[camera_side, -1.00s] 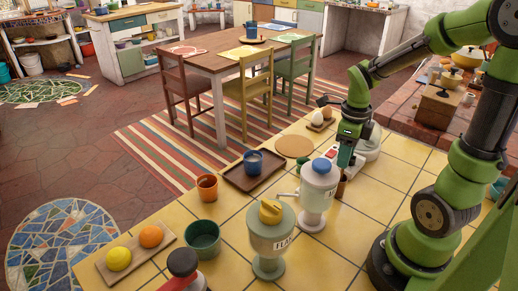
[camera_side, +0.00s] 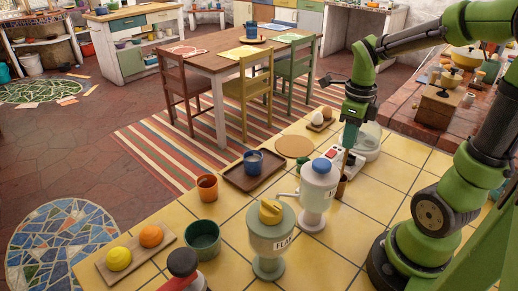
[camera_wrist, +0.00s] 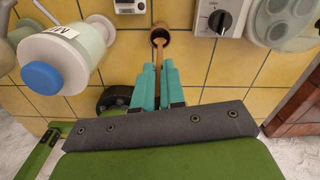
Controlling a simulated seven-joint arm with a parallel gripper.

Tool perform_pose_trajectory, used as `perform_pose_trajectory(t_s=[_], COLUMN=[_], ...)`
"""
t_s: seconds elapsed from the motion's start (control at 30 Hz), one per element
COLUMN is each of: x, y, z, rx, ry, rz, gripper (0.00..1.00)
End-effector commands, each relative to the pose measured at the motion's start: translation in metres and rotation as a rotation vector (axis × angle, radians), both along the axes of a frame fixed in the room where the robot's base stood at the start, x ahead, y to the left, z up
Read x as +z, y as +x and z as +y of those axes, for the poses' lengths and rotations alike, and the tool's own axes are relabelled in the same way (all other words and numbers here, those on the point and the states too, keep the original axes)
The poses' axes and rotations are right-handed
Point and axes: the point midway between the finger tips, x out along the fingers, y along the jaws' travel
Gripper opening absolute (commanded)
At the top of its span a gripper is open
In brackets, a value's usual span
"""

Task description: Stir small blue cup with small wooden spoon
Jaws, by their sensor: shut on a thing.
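The small blue cup (camera_side: 253,162) stands upright on a dark brown tray (camera_side: 235,181) on the yellow tiled counter. My gripper (camera_side: 349,146) is to the right of the cup and above the counter. In the wrist view, its teal fingers (camera_wrist: 158,84) are shut on the small wooden spoon (camera_wrist: 158,55). The spoon's far end is over or inside a small brown holder (camera_wrist: 160,38); I cannot tell how deep.
A white canister with a blue lid (camera_side: 318,192) and a grey-green one with a yellow top (camera_side: 270,238) stand near my gripper. A white appliance with a dial (camera_wrist: 222,17) is by the holder. An orange cup (camera_side: 207,188) and green cup (camera_side: 203,238) are left of the tray.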

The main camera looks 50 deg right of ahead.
Motion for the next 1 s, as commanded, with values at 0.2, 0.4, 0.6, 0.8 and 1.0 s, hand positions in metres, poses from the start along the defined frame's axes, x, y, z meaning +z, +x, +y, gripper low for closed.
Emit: perform_pose_trajectory(t_s=[0.2,0.4,0.6,0.8,1.0], x=[0.038,0.038,0.039,0.041,0.051], y=[0.001,0.029,0.113,0.191,0.232], z=[0.001,0.014,0.036,0.071,0.09], rx=[0.004,0.084,0.142,0.128,0.071], ry=[-0.001,0.001,0.001,0.001,0.0], rz=[-0.002,0.003,0.004,0.004,0.0], gripper=[0.0,0.0,0.0,0.0,0.0])
